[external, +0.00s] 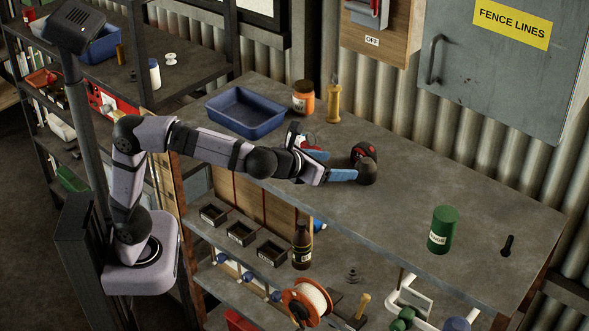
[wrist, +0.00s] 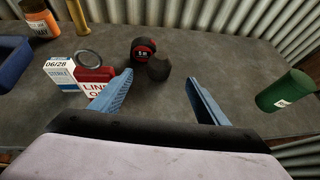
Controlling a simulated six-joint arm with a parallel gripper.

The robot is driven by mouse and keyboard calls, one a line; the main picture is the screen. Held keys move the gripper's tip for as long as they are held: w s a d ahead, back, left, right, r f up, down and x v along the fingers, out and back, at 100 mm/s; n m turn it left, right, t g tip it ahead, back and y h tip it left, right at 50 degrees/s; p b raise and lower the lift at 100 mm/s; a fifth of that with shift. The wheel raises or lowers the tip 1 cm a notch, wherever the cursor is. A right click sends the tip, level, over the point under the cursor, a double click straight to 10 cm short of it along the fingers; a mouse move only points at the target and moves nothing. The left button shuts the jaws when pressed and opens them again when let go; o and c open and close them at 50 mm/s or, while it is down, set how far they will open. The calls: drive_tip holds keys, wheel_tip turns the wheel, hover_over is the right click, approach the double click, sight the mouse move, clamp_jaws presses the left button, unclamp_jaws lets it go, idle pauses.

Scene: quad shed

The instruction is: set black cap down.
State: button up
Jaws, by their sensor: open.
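The black cap (external: 367,172), a dark rounded piece, is on the grey bench top close beside a black and red round item (external: 362,152). In the wrist view the cap (wrist: 158,69) lies just beyond the open space between my fingertips, and the round item (wrist: 142,49) is behind it to the left. They look close together; I cannot tell if they touch. My gripper (external: 343,164) is open, its blue fingers low over the bench. The wrist view shows the fingers (wrist: 160,77) spread wide with nothing held between them.
A green can (external: 442,229) stands right; bench between is clear.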

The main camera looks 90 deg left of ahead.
sight(360, 168)
drive_tip(key=shift+f, duration=0.1)
drive_tip(key=shift+t, duration=0.5)
drive_tip(key=w+a+f+b, duration=0.1)
drive_tip(key=b, duration=0.1)
drive_tip(key=w+a+f+b, duration=0.1)
drive_tip(key=w+f, duration=0.1)
drive_tip(key=shift+a+f+b, duration=0.2)
drive_tip(key=shift+f+b, duration=0.05)
drive_tip(key=shift+b, duration=0.15)
drive_tip(key=shift+w+a+r, duration=0.1)
drive_tip(key=shift+w+a, duration=0.1)
drive_tip(key=shift+p+x, duration=0.45)
drive_tip(key=shift+x, duration=0.45)
drive_tip(key=shift+w+a+p, duration=0.35)
drive_tip(key=shift+p, duration=0.1)
drive_tip(key=shift+f+p+x, duration=0.2)
drive_tip(key=shift+p+x, duration=0.5)
drive_tip(key=shift+x, duration=1.35)
drive_tip(key=shift+s, duration=0.1)
drive_tip(key=c, duration=1.2)
